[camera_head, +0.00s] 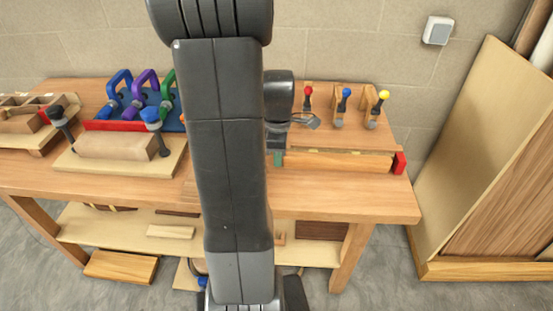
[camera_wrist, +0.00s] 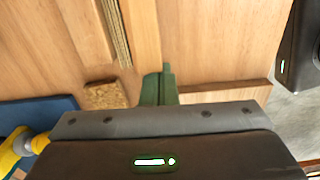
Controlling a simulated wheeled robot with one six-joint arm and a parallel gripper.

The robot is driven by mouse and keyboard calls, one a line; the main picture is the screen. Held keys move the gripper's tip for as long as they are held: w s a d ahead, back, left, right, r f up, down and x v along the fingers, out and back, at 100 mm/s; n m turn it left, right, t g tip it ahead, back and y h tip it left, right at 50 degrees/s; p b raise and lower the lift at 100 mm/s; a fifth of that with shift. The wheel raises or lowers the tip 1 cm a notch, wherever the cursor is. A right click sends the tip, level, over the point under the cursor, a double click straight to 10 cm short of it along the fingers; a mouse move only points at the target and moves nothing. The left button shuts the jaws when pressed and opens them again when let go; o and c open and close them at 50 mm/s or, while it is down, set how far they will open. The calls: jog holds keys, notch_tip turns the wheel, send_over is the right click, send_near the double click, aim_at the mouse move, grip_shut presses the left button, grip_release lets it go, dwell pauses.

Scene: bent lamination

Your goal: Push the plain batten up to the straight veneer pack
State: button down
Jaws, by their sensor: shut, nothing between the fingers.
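The plain batten (camera_head: 338,163) lies along the right part of the bench in the head view; it is the pale strip (camera_wrist: 143,30) in the wrist view. The straight veneer pack (camera_wrist: 118,32) is the thin layered strip running alongside it, on the left in the wrist view. The two look very close; I cannot tell whether they touch. My gripper (camera_wrist: 158,86) is shut and empty, its green fingertips low beside the batten's near end. In the head view the gripper (camera_head: 278,158) is partly hidden by my arm. Contact with the batten is unclear.
A red block (camera_head: 399,162) stands at the batten's right end. Behind are clamps with red, blue (camera_head: 346,93) and yellow knobs. A cork-like piece (camera_wrist: 105,95) lies near the fingertips. A blue rack (camera_head: 160,103) of clamps stands left. The bench front strip (camera_head: 340,200) is clear.

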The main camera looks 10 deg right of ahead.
jog(key=shift+s+d, duration=0.25)
jog(key=shift+d, duration=0.65)
jog(key=shift+r, duration=0.1)
